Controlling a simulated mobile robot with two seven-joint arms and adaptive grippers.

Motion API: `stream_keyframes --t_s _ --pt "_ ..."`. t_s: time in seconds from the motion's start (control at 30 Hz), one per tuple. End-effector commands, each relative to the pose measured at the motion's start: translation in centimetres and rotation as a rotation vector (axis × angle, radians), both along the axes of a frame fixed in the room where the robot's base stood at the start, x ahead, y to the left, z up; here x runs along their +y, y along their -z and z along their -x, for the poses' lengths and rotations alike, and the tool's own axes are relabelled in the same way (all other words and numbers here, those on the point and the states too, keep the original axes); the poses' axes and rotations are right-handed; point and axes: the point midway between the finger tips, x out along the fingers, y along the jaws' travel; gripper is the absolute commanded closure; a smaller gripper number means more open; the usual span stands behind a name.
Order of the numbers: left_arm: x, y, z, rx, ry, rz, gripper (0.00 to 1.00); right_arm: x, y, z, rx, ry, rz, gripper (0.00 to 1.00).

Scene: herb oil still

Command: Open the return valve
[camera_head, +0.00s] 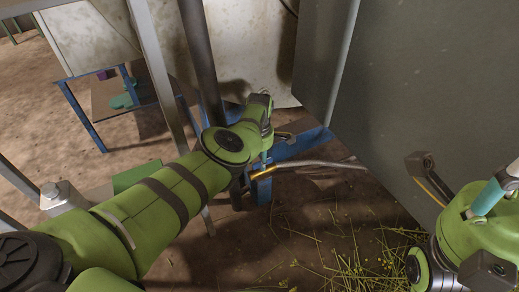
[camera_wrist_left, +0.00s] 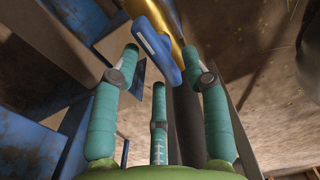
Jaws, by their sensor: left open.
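The return valve shows in the left wrist view as a blue lever handle (camera_wrist_left: 160,48) with a pale label, beside a brass body (camera_wrist_left: 172,18). My left gripper (camera_wrist_left: 160,62) has its teal fingers spread, and the handle's lower end lies between the two side fingertips. I see no clear grip on it. In the head view my left arm reaches down to a brass fitting (camera_head: 262,173) on a pale pipe; the wrist hides the blue handle and most of the fingers. My right gripper (camera_head: 455,190) is at the right edge, partly cut off, away from the valve.
A large grey cabinet (camera_head: 430,80) stands close on the right. A blue frame (camera_head: 300,143) and a dark upright pipe (camera_head: 198,50) are near my left wrist. Dry herb stalks (camera_head: 340,255) lie on the brown floor. A metal post (camera_head: 155,55) stands left of the pipe.

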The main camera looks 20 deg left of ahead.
Motion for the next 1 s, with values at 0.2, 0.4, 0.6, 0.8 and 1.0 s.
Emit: stream_keyframes --t_s 0.2,0.4,0.6,0.8,1.0 --pt "-0.1 -1.8 -0.2 -0.004 -0.002 -0.002 0.54 0.0 -0.1 0.0 -0.001 -0.001 -0.001 0.60" --pt "-0.1 -5.2 -0.2 -0.006 -0.002 -0.001 0.54 0.0 -0.1 0.0 -0.001 -0.001 -0.001 0.60" --pt "-0.1 -9.2 -0.1 -0.004 0.000 0.001 0.54 0.0 -0.1 0.0 0.000 -0.001 -0.002 0.60" --pt "-0.1 -11.4 0.0 -0.001 0.001 0.001 0.54 0.0 -0.1 0.0 0.000 -0.001 -0.002 0.60" --pt "-0.1 -11.9 0.0 -0.001 0.002 0.001 0.54 0.0 -0.1 0.0 0.000 -0.001 -0.002 0.60"
